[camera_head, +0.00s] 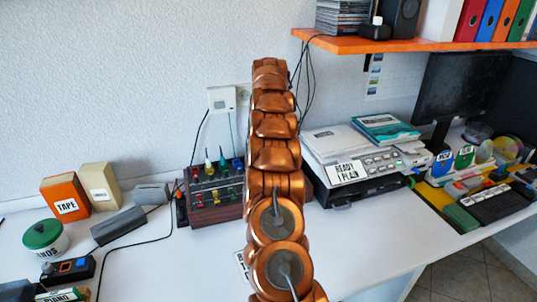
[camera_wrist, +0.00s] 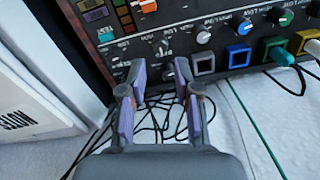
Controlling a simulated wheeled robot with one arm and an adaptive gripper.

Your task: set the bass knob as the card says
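In the wrist view my gripper (camera_wrist: 161,78) is open, its purple-padded fingers apart at the edge of a dark control panel (camera_wrist: 226,29). Small labels and a dark part of the panel show between and beyond the fingertips; I cannot tell whether this is the bass knob. White, blue and green knobs with square coloured sockets run to the right. In the head view my copper arm hides the gripper. A wood-sided mixer (camera_head: 216,214) with coloured plugs stands left of the arm. A white card (camera_head: 241,265) is mostly hidden by the arm; its text is unreadable.
An orange TAPE box (camera_head: 66,197) and a green-lidded tin (camera_head: 43,238) stand left. Black cables lie below the panel in the wrist view. An orange shelf (camera_head: 400,44) overhangs at right.

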